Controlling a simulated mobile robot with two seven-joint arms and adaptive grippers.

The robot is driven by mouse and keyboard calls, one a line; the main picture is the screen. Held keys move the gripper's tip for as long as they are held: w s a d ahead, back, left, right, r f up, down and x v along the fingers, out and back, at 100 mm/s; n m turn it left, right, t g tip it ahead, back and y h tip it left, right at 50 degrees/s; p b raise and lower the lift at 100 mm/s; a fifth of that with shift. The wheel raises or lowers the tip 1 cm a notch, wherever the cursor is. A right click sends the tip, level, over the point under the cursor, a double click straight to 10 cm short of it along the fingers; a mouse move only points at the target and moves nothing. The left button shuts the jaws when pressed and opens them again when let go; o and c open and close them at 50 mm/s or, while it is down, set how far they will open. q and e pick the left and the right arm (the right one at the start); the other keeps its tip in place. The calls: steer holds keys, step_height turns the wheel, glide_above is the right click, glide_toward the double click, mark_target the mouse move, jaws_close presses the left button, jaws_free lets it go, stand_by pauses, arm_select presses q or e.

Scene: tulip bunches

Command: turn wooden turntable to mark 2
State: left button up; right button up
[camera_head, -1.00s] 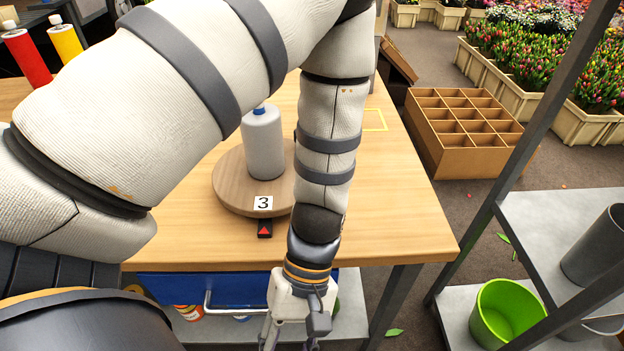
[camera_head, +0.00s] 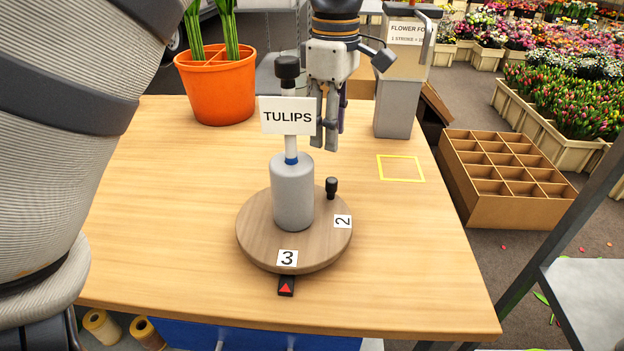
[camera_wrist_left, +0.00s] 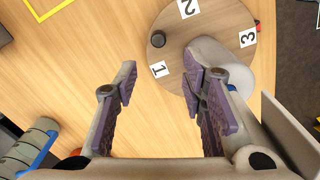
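The round wooden turntable (camera_head: 258,240) lies on the table with label 3 (camera_head: 287,258) at the front, beside the red-arrow pointer (camera_head: 286,286). Label 2 (camera_head: 342,221) is on its right side. A black knob (camera_head: 331,186) stands up near its back right rim. A grey bottle with a TULIPS sign (camera_head: 288,116) stands on it. The left wrist view shows the turntable (camera_wrist_left: 215,22), the knob (camera_wrist_left: 158,38) and label 1 (camera_wrist_left: 160,69). My left gripper (camera_head: 325,147) points down behind the turntable, fingers apart and empty (camera_wrist_left: 165,78). My right gripper is out of view.
An orange pot (camera_head: 216,88) with green stems stands at the back left. A grey dispenser (camera_head: 396,105) stands at the back right, near a yellow square outline (camera_head: 401,168). The table's front and right are clear. A metal shelf (camera_head: 590,290) is beyond the right edge.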

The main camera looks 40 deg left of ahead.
mark_target(333, 180)
arm_select(q)
steer(key=f, duration=1.2)
steer(key=shift+w+d, duration=0.2)
steer(key=shift+d, duration=0.1)
jaws_close()
